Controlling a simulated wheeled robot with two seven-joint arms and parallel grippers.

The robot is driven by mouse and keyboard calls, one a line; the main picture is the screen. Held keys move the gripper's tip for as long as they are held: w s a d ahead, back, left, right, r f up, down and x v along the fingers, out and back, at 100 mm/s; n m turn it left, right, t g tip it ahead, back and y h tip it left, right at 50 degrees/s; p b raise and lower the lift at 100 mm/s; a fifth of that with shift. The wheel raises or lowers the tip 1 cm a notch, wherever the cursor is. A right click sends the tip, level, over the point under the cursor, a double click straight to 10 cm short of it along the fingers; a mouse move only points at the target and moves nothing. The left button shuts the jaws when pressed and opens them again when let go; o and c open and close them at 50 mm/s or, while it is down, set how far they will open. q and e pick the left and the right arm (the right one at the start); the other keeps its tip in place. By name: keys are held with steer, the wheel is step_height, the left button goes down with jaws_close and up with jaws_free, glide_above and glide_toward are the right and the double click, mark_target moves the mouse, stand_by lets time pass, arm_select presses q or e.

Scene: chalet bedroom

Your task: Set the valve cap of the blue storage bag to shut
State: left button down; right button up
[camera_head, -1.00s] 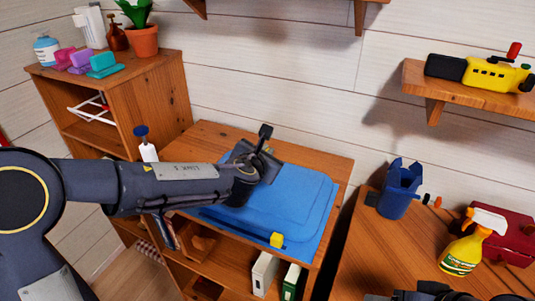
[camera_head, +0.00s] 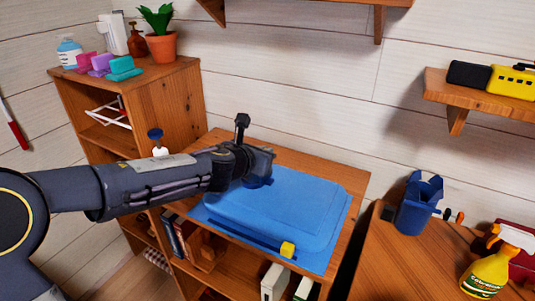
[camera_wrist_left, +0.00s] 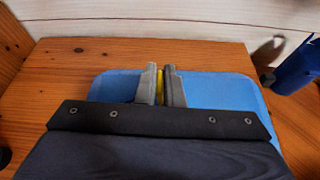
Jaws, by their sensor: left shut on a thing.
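The blue storage bag (camera_head: 310,205) lies flat on top of a low wooden shelf unit. A small yellow piece (camera_head: 287,249) sits at its front edge, at the end of a dark blue strip. My left gripper (camera_head: 264,168) is over the bag's back left part, and its wrist hides what is under it. In the left wrist view the two grey fingers (camera_wrist_left: 161,88) are shut on a yellow part, which I take for the valve cap (camera_wrist_left: 159,87), with the bag (camera_wrist_left: 225,92) around them. Whether the cap stands open or shut is hidden. My right gripper is out of view.
A taller cabinet (camera_head: 165,100) at the left bears a potted plant (camera_head: 160,35) and bottles. A wooden table (camera_head: 400,265) at the right holds a blue container (camera_head: 419,205) and a spray bottle (camera_head: 488,268). A wall shelf (camera_head: 455,92) hangs above.

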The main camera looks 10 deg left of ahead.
arm_select(q)
steer(key=shift+w+a+f, duration=0.15)
steer(key=shift+a+f, duration=0.1)
steer(key=shift+a, duration=0.2)
steer(key=c, duration=1.6)
jaws_free()
steer(key=shift+d+f, duration=0.1)
steer(key=shift+d, duration=0.05)
steer(key=p+v, duration=0.1)
steer(key=v, duration=0.7)
steer(key=shift+r, duration=0.25)
steer(key=shift+c, duration=0.5)
